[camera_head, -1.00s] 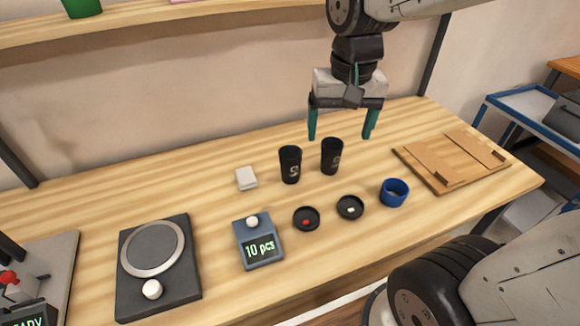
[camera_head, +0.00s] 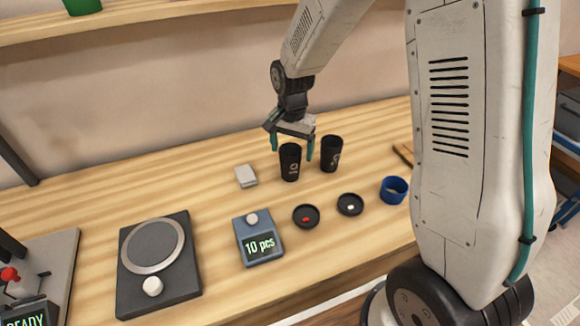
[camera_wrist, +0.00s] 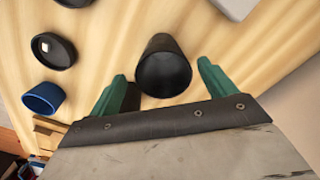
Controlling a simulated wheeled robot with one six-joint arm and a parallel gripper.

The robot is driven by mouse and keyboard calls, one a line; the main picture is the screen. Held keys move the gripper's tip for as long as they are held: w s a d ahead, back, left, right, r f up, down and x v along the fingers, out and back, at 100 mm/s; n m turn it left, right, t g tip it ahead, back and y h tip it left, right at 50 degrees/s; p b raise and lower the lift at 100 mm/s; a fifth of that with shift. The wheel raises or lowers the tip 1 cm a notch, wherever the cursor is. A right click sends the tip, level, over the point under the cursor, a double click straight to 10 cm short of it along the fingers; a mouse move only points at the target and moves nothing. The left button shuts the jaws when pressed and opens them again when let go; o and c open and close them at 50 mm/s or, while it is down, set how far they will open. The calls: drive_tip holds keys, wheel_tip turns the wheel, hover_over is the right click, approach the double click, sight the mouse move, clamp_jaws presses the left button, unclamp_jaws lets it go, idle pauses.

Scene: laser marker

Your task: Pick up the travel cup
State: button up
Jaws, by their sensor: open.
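Two tall black travel cups with pale logos stand upright side by side on the wooden bench, the left cup (camera_head: 290,164) and the right cup (camera_head: 331,156). My gripper (camera_head: 292,148) is open and empty, pointing down at the left cup, with one finger to each side of its upper part. In the wrist view one dark open-topped cup (camera_wrist: 163,68) shows between and just beyond the teal fingertips of my gripper (camera_wrist: 163,82); it looks like the left cup.
A white block (camera_head: 246,176), counter (camera_head: 258,240) and turntable device (camera_head: 157,262) are left.

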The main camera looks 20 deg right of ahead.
sight(290, 154)
wheel_tip(290, 154, down, 4)
drive_tip(key=shift+w+a+f, duration=0.1)
drive_tip(key=shift+w+a, duration=0.05)
drive_tip(key=c, duration=0.8)
drive_tip(key=shift+o, duration=0.2)
drive_tip(key=shift+r, duration=0.2)
